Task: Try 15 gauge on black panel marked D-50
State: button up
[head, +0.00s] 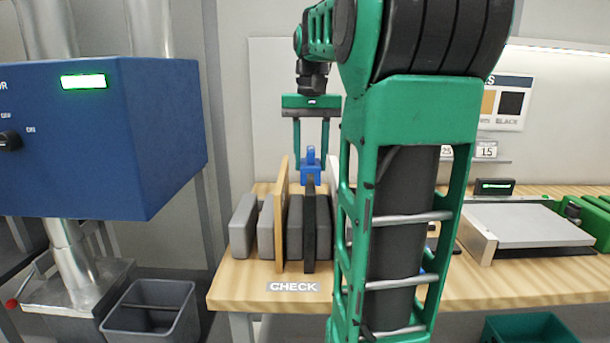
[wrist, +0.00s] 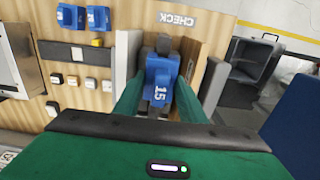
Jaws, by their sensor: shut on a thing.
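In the head view my gripper (head: 311,155) points down and is shut on a blue gauge (head: 311,174). In the wrist view the gauge (wrist: 160,75) shows the number 15 between my green fingers. The gauge is at the top edge of the upright black panel (head: 317,228), which stands in a rack on the bench. The black panel (wrist: 164,43) also shows just beyond the gauge in the wrist view. I cannot tell how far the gauge sits over the panel's edge. No D-50 mark is readable.
A wooden panel (head: 281,225) stands left of the black one, between grey blocks (head: 243,226). A white panel (wrist: 124,60) stands on the other side. Other blue gauges (wrist: 71,16) lie on the bench. A CHECK label (head: 293,287) marks the bench front. A blue machine (head: 110,150) stands left.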

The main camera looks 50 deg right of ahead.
jog(key=shift+r, duration=2.8)
